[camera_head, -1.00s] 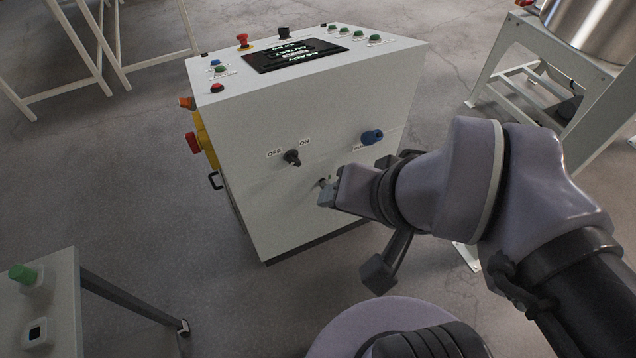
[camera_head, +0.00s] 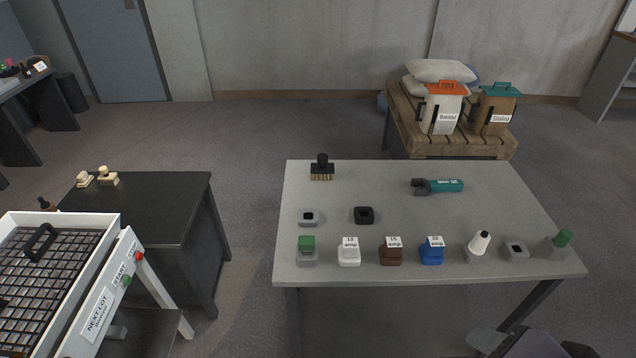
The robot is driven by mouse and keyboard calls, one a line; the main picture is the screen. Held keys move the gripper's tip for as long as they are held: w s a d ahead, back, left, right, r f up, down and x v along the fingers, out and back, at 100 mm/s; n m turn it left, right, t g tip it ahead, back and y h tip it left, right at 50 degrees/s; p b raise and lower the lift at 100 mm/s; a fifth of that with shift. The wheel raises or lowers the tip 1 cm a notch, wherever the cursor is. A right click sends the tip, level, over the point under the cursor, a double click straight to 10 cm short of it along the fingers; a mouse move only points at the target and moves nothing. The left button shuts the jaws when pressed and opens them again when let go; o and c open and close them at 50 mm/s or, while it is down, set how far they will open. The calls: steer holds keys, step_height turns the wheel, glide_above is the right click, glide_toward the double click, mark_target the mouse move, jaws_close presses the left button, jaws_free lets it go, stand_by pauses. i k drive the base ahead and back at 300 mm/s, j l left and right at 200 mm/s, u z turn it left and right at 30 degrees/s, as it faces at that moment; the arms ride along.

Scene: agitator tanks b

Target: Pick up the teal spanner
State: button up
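The teal spanner (camera_head: 446,186) lies flat on the grey table (camera_head: 345,193), right of centre towards the back. Its dark head (camera_head: 420,187) points left and its teal handle, with small white lettering, points right. The table around it is clear and nothing covers it. My gripper is not in view; only a dark part of my arm shows at the bottom right edge, well away from the spanner.
Several small blocks and holders, including a blue one (camera_head: 432,254), line the front. A pallet (camera_head: 464,147) with containers and sacks stands behind. A dark bench (camera_head: 160,203) and white-framed machine (camera_head: 118,300) stand left.

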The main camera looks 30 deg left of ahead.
mark_target(451, 185)
steer(key=u, duration=0.45)
steer(key=i+l+u, duration=0.9)
steer(key=l, duration=0.3)
steer(key=i+j, duration=0.05)
